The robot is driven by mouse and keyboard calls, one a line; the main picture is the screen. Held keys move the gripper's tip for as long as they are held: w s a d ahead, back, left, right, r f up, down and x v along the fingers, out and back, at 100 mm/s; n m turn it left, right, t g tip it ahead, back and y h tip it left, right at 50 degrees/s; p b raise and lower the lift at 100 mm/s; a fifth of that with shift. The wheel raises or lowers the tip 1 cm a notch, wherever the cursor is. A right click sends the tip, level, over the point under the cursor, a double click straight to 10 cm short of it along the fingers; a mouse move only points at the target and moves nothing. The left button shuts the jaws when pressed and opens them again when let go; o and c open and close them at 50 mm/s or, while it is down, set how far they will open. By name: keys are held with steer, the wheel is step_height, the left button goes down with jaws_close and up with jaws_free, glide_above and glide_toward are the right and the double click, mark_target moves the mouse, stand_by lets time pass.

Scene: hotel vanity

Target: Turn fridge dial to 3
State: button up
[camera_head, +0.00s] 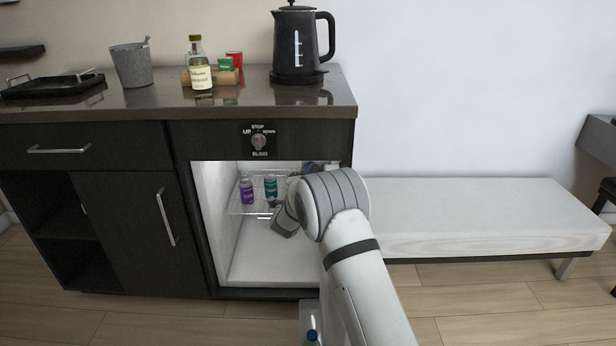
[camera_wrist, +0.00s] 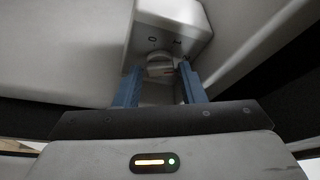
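The small fridge (camera_head: 262,268) stands open under the counter, with a white interior. In the wrist view, a white control box (camera_wrist: 176,20) is fixed inside the fridge, with a round pale dial (camera_wrist: 159,62) on its face. In the head view my arm reaches into the fridge's right side and hides the dial.
A purple can (camera_head: 246,191) and a teal can (camera_head: 270,187) stand on the wire shelf. A separate knob (camera_head: 259,143), marked STOP, UP, DOWN and BLIND, is on the panel above. A kettle (camera_head: 294,50) and a bottle (camera_head: 199,72) stand on the counter. A white bench (camera_head: 490,205) is right.

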steer(key=shift+c, duration=0.2)
steer(key=c, duration=0.6)
steer(key=shift+a, duration=0.55)
steer(key=shift+c, duration=0.2)
steer(key=shift+d, duration=0.45)
steer(key=shift+c, duration=0.2)
steer(key=shift+d+m+b, duration=0.2)
steer(key=shift+m+b, duration=0.5)
steer(key=shift+m, duration=0.1)
steer(key=m+g+b, duration=0.1)
steer(key=m, duration=0.1)
steer(key=m+g+b, duration=0.1)
steer(key=m, duration=0.1)
steer(key=shift+d+r, duration=0.1)
steer(key=shift+r, duration=0.1)
steer(key=shift+o, duration=0.2)
steer(key=m+g+y+b, duration=0.1)
steer(key=m+b, duration=0.1)
steer(key=m, duration=0.1)
steer(key=shift+r, duration=0.1)
steer(key=shift+m, duration=0.4)
